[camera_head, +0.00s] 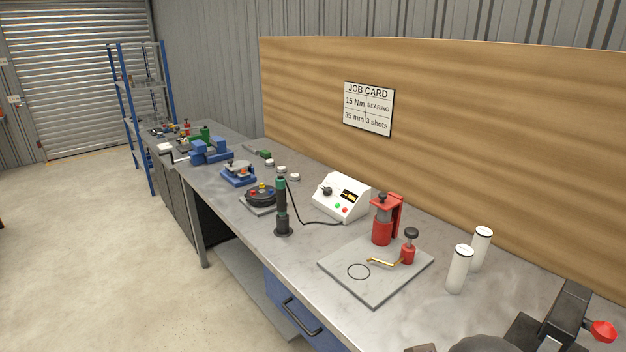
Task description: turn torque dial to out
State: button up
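A white control box (341,207) with a sloped face stands on the workbench, right of the picture's middle. It carries a black knob (326,190) at its upper left, which looks like the torque dial. The box has a small dark display with yellow characters (349,196), too small to read. A green button and a red button sit below the display. The dial's markings and pointer direction are too small to tell. My gripper is not clearly in view.
A green and black upright tool (281,208) stands in front of the box, with a black cable beside it. A red press-like device (382,225) on a grey plate (343,274) and white cylinders (459,268) stand to the right. A job card (368,109) hangs behind.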

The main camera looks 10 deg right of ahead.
aim_at(327, 190)
jog(key=i+j, duration=0.45)
jog(key=i, duration=0.15)
jog(key=i+j, duration=0.5)
jog(key=i, duration=0.15)
jog(key=i+j, duration=0.45)
jog(key=i, duration=0.15)
jog(key=i+j+z, duration=1)
jog(key=j, duration=0.25)
jog(key=k+l, duration=0.05)
jog(key=k, duration=0.05)
